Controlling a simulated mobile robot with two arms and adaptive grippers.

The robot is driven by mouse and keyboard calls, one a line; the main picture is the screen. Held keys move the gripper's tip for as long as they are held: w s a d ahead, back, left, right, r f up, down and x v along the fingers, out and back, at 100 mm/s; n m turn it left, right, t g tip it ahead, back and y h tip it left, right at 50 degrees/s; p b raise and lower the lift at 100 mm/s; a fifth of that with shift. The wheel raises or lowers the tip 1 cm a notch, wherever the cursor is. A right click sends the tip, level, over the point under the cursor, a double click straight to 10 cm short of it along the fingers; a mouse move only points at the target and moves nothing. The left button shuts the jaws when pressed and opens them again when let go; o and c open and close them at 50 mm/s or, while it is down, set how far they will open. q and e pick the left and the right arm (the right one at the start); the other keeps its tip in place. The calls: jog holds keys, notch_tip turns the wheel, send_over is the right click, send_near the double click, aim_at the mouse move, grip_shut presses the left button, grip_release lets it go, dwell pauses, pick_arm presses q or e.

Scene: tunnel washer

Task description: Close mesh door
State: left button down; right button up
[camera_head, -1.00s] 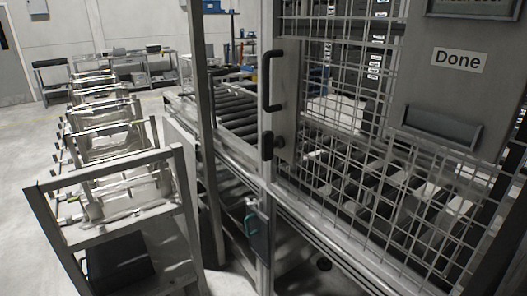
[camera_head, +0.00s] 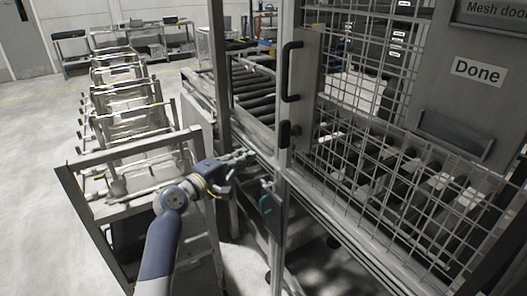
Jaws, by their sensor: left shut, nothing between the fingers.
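The mesh door (camera_head: 365,125) is a wire grid in a grey metal frame, filling the right half of the view. A long black handle (camera_head: 287,72) stands upright on its left frame edge, with a small black latch (camera_head: 285,134) below it. Whether the door is fully closed or ajar cannot be told from this angle. My left gripper (camera_head: 245,158) is shut and empty. It is left of the door's frame edge, lower than the handle and apart from it in the picture. My right gripper is not in view.
A row of metal racks (camera_head: 120,150) stands on the left. A roller conveyor (camera_head: 255,95) runs behind the post. A grey panel with a "Done" sign (camera_head: 478,72) and a "Mesh door" display (camera_head: 494,12) is at right. Open floor (camera_head: 35,125) lies far left.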

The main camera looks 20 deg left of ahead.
pick_arm(q)
jog(key=p+x, duration=0.1)
jog(key=x, duration=0.8)
jog(key=shift+w, duration=0.15)
jog(key=s+d+p, duration=0.2)
jog(key=d, duration=0.1)
jog(key=shift+d+f+p, duration=0.15)
jog(key=shift+d+p, duration=0.05)
jog(key=shift+p, duration=0.2)
